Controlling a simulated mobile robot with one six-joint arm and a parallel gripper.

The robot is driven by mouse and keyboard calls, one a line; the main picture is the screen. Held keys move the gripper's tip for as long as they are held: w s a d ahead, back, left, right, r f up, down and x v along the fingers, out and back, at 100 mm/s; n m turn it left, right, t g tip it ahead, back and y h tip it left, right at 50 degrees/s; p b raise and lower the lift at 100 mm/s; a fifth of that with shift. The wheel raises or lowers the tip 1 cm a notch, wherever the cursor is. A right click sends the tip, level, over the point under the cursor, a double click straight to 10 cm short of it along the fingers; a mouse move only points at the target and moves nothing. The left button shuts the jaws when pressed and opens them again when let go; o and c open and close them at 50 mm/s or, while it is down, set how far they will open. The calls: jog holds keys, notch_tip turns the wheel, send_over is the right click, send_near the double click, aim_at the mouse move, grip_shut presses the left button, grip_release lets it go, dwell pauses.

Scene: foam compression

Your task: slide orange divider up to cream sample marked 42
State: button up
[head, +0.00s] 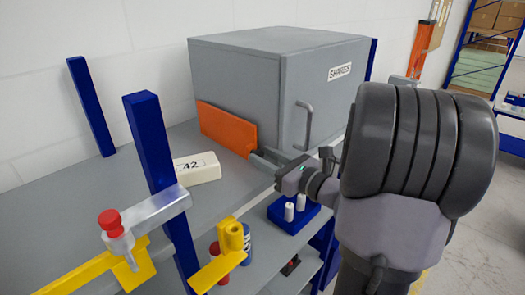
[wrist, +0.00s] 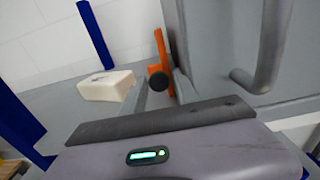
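The orange divider (head: 227,128) stands upright on the grey shelf against the grey cabinet's side; it is edge-on in the wrist view (wrist: 162,50). The cream sample marked 42 (head: 199,171) lies left of it on the same shelf, with a clear gap between them. In the wrist view the sample (wrist: 106,87) is left of my fingers. My gripper (head: 261,158) is at the divider's near end, with its fingers apart. In the wrist view a round dark knob (wrist: 158,81) shows between the fingers of my gripper (wrist: 163,76); contact cannot be told.
The grey cabinet labelled SPARES (head: 325,85), with a bar handle (head: 304,125), stands close to my gripper's right. A blue post (head: 152,140) and a metal clamp with a red knob (head: 145,212) are at the front left. White cylinders in a blue holder (head: 291,215) sit below.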

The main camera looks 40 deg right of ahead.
jog(key=shift+w+a, duration=0.15)
jog(key=shift+w, duration=0.2)
grip_shut()
dwell(1.2)
